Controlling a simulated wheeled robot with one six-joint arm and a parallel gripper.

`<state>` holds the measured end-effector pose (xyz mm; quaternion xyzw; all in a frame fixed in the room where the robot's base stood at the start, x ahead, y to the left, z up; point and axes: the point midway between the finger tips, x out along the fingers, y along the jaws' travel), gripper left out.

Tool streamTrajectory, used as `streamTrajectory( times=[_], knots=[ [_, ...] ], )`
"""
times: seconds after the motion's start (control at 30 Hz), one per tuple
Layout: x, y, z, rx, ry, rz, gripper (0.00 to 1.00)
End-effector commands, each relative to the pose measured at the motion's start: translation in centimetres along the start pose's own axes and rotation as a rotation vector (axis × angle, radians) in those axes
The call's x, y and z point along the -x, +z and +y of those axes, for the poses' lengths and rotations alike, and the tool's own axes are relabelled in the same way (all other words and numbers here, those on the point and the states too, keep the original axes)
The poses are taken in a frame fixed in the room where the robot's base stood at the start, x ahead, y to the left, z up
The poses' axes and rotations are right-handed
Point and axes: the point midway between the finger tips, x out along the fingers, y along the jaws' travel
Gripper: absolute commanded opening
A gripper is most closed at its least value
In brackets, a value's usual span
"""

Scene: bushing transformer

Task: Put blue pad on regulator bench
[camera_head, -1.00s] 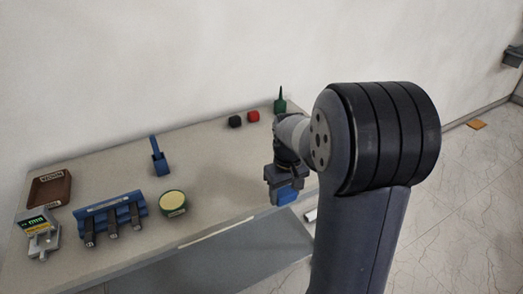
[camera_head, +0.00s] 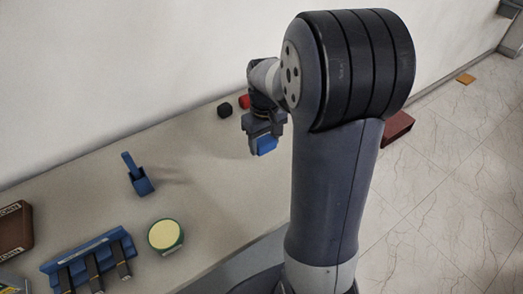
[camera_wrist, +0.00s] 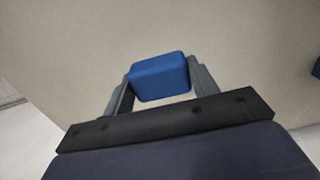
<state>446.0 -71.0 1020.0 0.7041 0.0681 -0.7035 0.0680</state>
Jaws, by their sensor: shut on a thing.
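The blue pad (camera_head: 266,145) is a small blue block held between the fingers of my gripper (camera_head: 265,135). In the wrist view the blue pad (camera_wrist: 159,78) sits between the two grey fingers of my gripper (camera_wrist: 160,85), which is shut on it. The regulator bench (camera_head: 205,215) is a long beige-topped bench against the wall. The gripper and pad show over the right part of the bench top in the head view. The gap between pad and bench cannot be judged exactly.
Black (camera_head: 225,110) and red (camera_head: 244,101) blocks stand near the wall behind my gripper. A blue holder (camera_head: 140,178), a round yellow-topped tin (camera_head: 165,236), a blue rack (camera_head: 90,255) and a brown tray (camera_head: 14,228) stand to the left. Bench top right of the tin is clear.

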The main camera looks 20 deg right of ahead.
Motion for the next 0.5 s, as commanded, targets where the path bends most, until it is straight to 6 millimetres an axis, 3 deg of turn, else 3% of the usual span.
streamTrajectory(
  times=[0.13,0.5],
  knots=[
    [-3.0,0.1,-0.1,0.0,-0.002,-0.006,0.37],
    [-7.4,0.1,-0.1,0.0,-0.002,-0.006,0.37]
  ],
)
